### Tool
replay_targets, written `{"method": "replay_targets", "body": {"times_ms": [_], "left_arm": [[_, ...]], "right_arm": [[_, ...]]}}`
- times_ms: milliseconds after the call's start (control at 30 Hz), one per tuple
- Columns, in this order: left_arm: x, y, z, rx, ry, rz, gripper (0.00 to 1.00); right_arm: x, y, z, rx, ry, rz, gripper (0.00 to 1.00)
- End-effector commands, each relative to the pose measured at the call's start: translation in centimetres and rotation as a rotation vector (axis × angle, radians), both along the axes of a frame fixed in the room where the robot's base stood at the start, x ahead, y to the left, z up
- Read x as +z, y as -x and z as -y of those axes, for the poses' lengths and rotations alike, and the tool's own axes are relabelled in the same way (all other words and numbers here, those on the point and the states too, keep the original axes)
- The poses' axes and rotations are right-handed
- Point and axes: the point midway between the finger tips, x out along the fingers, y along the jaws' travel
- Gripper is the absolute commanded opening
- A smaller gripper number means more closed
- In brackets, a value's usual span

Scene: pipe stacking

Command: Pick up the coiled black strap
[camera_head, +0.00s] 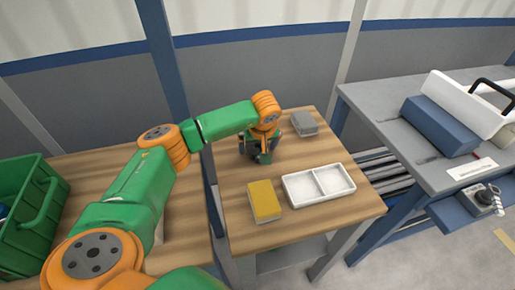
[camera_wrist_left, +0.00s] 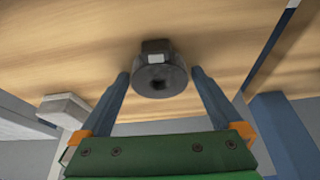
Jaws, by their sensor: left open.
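The coiled black strap (camera_wrist_left: 158,81) is a dark grey-black roll with a pale label, lying on the wooden table in the left wrist view. My left gripper (camera_wrist_left: 160,74) is open, one finger on each side of the roll, with small gaps that make contact hard to judge. In the head view my left gripper (camera_head: 262,157) points down over the back left of the small wooden table (camera_head: 237,182). There the dark strap is mostly hidden by the gripper and cannot be told apart clearly. My right gripper is not in view.
On the same table are a grey block (camera_head: 304,123), a yellow block (camera_head: 264,201) and a white two-part tray (camera_head: 318,184). A green crate (camera_head: 40,212) stands at left. A grey workbench (camera_head: 385,112) with a blue block (camera_head: 438,126) is at right.

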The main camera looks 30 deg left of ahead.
Motion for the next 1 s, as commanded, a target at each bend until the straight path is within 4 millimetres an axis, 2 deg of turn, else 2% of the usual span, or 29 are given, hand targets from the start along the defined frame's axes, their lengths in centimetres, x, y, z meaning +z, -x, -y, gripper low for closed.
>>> {"method": "replay_targets", "body": {"times_ms": [133,400,633,767,867,1000], "left_arm": [[0.0,0.0,0.0,0.000,0.001,0.001,1.00],[0.0,0.0,0.0,0.000,0.001,0.001,0.27],[0.1,0.0,0.0,0.001,0.001,0.001,0.26],[0.9,-0.1,0.0,0.000,0.002,0.005,0.26],[2.7,-0.2,0.1,0.001,0.002,0.008,0.25],[6.3,2.5,0.5,-0.003,0.001,0.009,0.25]], "right_arm": [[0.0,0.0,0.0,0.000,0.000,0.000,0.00],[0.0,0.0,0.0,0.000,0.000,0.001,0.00],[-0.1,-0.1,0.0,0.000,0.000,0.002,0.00],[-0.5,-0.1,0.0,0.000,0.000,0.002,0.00],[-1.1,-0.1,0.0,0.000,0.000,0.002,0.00],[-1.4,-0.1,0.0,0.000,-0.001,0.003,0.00]]}}
